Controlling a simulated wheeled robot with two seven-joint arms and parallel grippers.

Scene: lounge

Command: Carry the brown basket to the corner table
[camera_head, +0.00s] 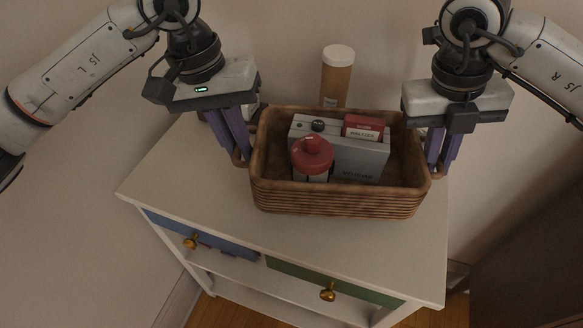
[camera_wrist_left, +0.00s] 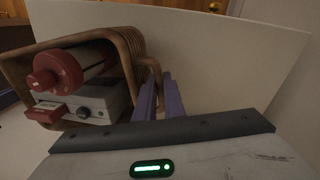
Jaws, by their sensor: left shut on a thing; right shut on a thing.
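The brown basket (camera_head: 330,203) is on top of a white cabinet-like table (camera_head: 190,180) in the head view, upright. My left gripper (camera_head: 241,160) is shut on the basket's left handle. My right gripper (camera_head: 436,170) is shut on its right handle. In the left wrist view, the basket (camera_wrist_left: 130,45) is at the left, its handle between my left fingers (camera_wrist_left: 158,80). Whether the basket touches the tabletop is hard to tell.
An orange-brown bottle with a white cap (camera_head: 337,78) stands behind the basket, close to the wall. The table has a blue drawer (camera_head: 215,238) and a green drawer (camera_head: 300,277) with brass knobs. A dark piece of furniture (camera_head: 530,240) stands at the right. The tabletop's front left is clear.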

